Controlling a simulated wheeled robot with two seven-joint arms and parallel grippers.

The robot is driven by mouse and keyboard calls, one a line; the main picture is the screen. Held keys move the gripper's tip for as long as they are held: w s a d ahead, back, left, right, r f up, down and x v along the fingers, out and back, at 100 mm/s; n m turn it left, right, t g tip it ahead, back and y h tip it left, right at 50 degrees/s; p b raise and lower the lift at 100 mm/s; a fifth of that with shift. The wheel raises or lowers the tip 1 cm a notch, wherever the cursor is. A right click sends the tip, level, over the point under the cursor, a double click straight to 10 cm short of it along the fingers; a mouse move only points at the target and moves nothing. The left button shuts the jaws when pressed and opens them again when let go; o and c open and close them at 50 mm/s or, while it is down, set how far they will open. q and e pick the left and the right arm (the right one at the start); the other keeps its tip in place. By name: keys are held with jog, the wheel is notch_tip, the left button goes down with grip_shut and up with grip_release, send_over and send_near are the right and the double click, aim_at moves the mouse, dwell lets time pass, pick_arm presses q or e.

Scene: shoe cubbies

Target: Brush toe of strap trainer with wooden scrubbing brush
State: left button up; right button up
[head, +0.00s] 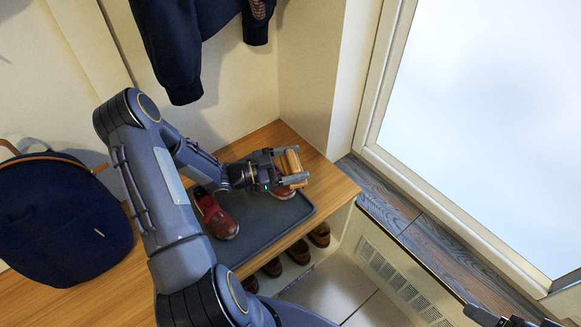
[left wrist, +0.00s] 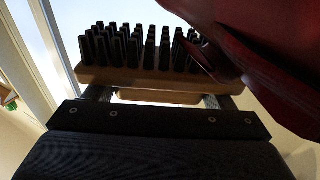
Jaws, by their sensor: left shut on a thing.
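My left gripper (head: 280,168) is shut on the wooden scrubbing brush (head: 291,161), above the right part of the tray. In the left wrist view the brush (left wrist: 150,78) has a pale wooden back and rows of dark bristles. A dark red shoe (left wrist: 265,50) fills the upper right of that view and overlaps the right end of the bristles; I cannot tell whether they touch. In the head view this red shoe (head: 284,192) is mostly hidden under the gripper. Another red shoe (head: 216,216) stands to its left. Part of my right gripper (head: 512,320) shows at the lower right edge.
Both shoes are on a dark grey tray (head: 262,232) on a wooden bench (head: 335,185). Several brown shoes (head: 298,252) stand in the cubbies below. A navy backpack (head: 60,215) sits on the left, and dark clothing (head: 185,50) hangs above. A bright glazed door (head: 490,110) is at right.

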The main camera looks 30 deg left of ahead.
aim_at(290, 171)
pick_arm(q)
jog(key=shift+s+f, duration=0.1)
jog(key=shift+s, duration=2.3)
jog(key=shift+w, duration=0.75)
jog(key=shift+w+b, duration=0.35)
jog(key=shift+w, duration=1.3)
jog(key=shift+s, duration=2.45)
jog(key=shift+w, duration=1.25)
